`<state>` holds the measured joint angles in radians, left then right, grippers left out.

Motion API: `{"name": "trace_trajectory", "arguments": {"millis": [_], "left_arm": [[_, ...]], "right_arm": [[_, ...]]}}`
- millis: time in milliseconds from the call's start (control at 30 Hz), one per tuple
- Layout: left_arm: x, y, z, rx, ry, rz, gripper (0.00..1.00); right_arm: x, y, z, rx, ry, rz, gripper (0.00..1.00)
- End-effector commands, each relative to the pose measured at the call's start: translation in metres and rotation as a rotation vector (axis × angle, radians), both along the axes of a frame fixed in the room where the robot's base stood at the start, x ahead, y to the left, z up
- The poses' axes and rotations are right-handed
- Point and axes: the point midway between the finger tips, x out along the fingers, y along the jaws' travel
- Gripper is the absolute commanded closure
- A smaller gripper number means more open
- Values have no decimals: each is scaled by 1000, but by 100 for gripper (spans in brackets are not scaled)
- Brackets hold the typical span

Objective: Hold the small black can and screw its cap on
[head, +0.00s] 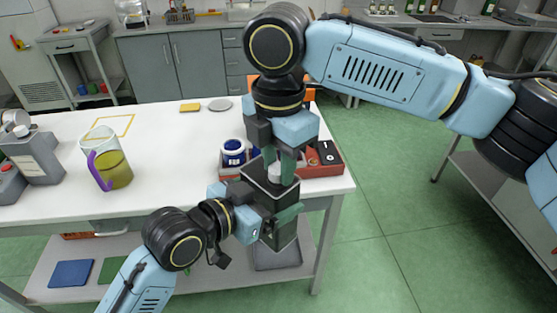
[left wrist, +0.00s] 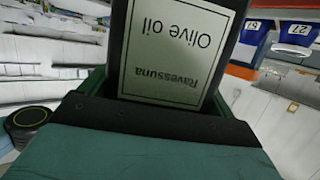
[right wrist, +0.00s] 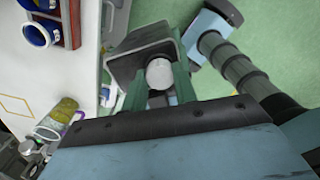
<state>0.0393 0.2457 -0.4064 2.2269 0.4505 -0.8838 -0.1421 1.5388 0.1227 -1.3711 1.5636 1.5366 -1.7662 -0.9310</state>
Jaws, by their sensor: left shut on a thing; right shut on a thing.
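The small black can (head: 284,236) is upright in the air off the table's front right edge. My left gripper (head: 266,216) is shut on its sides. In the left wrist view its pale label (left wrist: 175,50) reads "Ravessuna Olive oil", upside down. My right gripper (head: 283,168) points down over the can's top and is shut on the white cap (right wrist: 159,73). In the head view the cap (head: 275,172) shows partly behind a green finger. The cap is over the can's top (right wrist: 125,68); whether it is seated on the neck I cannot tell.
A red tray (head: 322,170) with a blue-and-white jar (head: 233,152) stands just behind the can. A jug (head: 117,172) of yellow-green liquid with a purple handle and a grey can (head: 38,160) stand at left. The white table's (head: 165,205) middle is clear.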

Motion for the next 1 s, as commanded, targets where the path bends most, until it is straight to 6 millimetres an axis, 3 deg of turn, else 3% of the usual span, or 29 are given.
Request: {"name": "trace_trajectory", "arguments": {"millis": [500, 600, 733, 767, 900, 1000], "left_arm": [[0, 0, 1, -1, -2, -1, 75], [0, 0, 1, -1, -2, -1, 75], [0, 0, 1, -1, -2, -1, 75], [0, 0, 1, -1, -2, -1, 75], [0, 0, 1, -1, -2, -1, 75], [0, 0, 1, -2, -2, -1, 75]], "right_arm": [[-1, 1, -1, 2, 3, -980, 99], [0, 0, -1, 2, 1, -1120, 99], [0, 0, -1, 2, 0, -1107, 99], [0, 0, -1, 2, 0, -1107, 71], [0, 0, -1, 1, -1, -1105, 52], [0, 0, -1, 0, 0, -1104, 50]]}}
